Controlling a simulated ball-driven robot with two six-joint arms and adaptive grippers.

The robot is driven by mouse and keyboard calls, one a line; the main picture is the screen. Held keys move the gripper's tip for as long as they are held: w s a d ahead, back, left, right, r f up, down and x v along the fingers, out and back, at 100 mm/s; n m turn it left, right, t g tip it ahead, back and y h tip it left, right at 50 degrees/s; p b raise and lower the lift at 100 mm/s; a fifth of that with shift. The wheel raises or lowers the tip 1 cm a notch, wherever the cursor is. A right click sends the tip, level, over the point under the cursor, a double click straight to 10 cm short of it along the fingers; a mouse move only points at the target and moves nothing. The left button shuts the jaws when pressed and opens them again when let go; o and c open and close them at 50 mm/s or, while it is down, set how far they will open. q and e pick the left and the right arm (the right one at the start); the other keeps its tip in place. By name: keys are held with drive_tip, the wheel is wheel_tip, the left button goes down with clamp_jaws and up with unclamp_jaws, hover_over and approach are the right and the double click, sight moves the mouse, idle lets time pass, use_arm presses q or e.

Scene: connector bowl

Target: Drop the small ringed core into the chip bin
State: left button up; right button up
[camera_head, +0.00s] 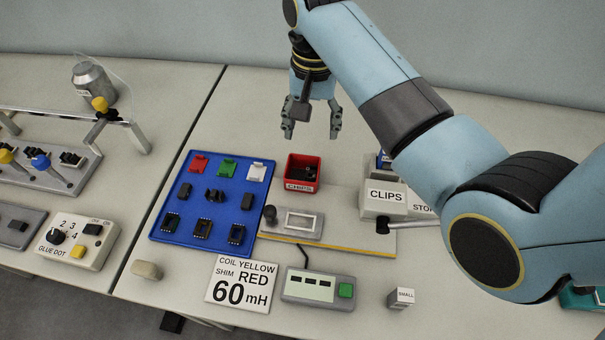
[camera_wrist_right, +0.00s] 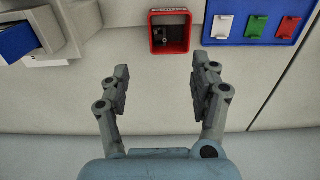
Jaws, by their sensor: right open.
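The chip bin (camera_head: 303,186) is a small open red box labelled CHIPS, right of the blue tray. It also shows in the right wrist view (camera_wrist_right: 154,34), at the top middle, with small dark pieces (camera_wrist_right: 166,38) inside. I cannot tell whether the ringed core is among them. My right gripper (camera_head: 311,132) is open, pointing down, just behind and above the bin in the head view. In the right wrist view its fingers (camera_wrist_right: 165,75) are spread with nothing between them. My left gripper is not in view.
The blue tray (camera_head: 178,192) holds coloured shims, dark cores and chips. A grey CLIPS box (camera_head: 383,198) stands right of the bin. In front are a measuring fixture (camera_head: 299,222), a meter with a green button (camera_head: 318,287) and a sign (camera_head: 242,282).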

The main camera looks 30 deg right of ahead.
wheel_tip(320, 180, up, 6)
drive_tip(key=shift+r, duration=0.25)
idle(0.4)
